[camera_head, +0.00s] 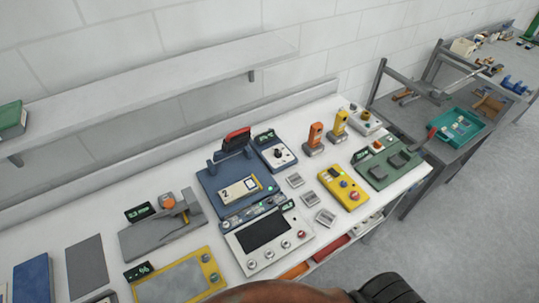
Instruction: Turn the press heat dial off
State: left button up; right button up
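A blue press (225,182) with a raised red-topped handle (236,138) stands in the middle of the white bench. A small blue control box (266,146) with a green display and a dial (279,155) sits against its right side. This looks like the press heat dial, but no label is readable and its setting is too small to tell. A white panel (240,246) with a dark screen and several knobs lies in front of the press. Neither of my grippers is in view; a rounded brown shape and a dark ribbed part show at the bottom edge.
Orange (314,136) and yellow (338,124) upright devices, a yellow button box (343,189) and a green unit (387,165) stand right of the press. A grey fixture (150,240) is on the left. A shelf (150,85) runs along the wall above. Floor is free at right.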

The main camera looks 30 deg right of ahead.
aim_at(277, 154)
jog(key=k, duration=0.45)
jog(key=z, duration=0.9)
jog(key=i, duration=0.5)
jog(key=z, duration=0.05)
